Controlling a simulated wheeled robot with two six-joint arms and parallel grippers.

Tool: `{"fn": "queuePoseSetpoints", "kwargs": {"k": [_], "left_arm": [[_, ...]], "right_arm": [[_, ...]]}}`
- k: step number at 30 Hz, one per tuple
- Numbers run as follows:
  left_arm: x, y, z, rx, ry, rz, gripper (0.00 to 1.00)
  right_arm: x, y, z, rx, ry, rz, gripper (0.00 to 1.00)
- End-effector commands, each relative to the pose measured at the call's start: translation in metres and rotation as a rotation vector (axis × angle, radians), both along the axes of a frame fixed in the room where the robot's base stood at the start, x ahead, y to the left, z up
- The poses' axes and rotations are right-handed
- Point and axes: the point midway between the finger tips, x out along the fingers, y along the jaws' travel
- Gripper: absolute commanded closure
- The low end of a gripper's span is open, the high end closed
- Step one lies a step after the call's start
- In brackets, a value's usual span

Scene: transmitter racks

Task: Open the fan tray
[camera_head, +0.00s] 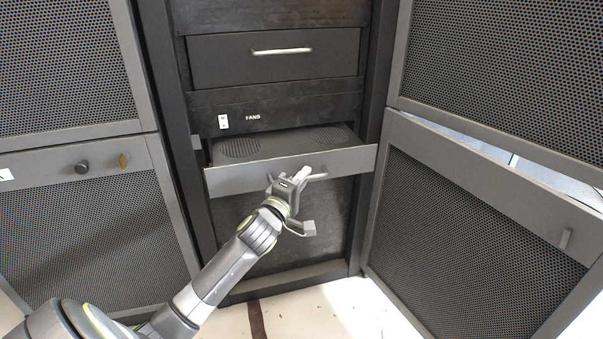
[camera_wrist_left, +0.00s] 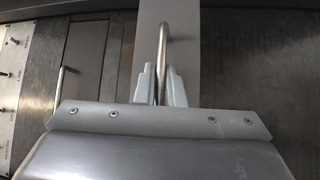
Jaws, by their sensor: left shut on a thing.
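The fan tray (camera_head: 290,172) is a grey drawer in the rack below the FANS label. It is pulled partly out, and its top with two round fan grilles shows. My left gripper (camera_head: 303,174) is at the tray's front, right of its middle. It is shut on the tray's bar handle (camera_head: 318,176). In the left wrist view the handle (camera_wrist_left: 163,45) stands between the two pale fingers of the left gripper (camera_wrist_left: 161,85). The fingers hide part of the handle. My right gripper is not in view.
A closed drawer (camera_head: 275,62) with a light handle is above the tray. A white switch (camera_head: 223,122) sits beside the FANS label. Mesh doors stand open on the left (camera_head: 100,235) and right (camera_head: 450,235). The floor (camera_head: 310,312) in front is clear.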

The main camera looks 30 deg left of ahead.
Motion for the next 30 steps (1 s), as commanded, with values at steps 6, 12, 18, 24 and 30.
{"fn": "queuePoseSetpoints", "kwargs": {"k": [6, 12, 18, 24, 30], "left_arm": [[-0.016, -0.019, 0.003, 0.0, -0.001, 0.001, 1.0], [-0.021, -0.025, 0.002, 0.003, -0.001, 0.001, 1.0], [-0.022, -0.025, 0.001, 0.004, -0.002, 0.001, 1.0], [-0.021, -0.025, 0.001, 0.003, -0.002, 0.001, 0.78], [-0.021, -0.025, 0.002, 0.003, -0.003, 0.0, 0.7]], "right_arm": [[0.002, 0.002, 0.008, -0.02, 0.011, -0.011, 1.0], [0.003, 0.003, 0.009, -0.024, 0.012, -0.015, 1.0], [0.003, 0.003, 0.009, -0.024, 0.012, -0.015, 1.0], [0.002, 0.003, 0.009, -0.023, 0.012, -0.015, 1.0], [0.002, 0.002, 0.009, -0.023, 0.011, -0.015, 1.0]]}}
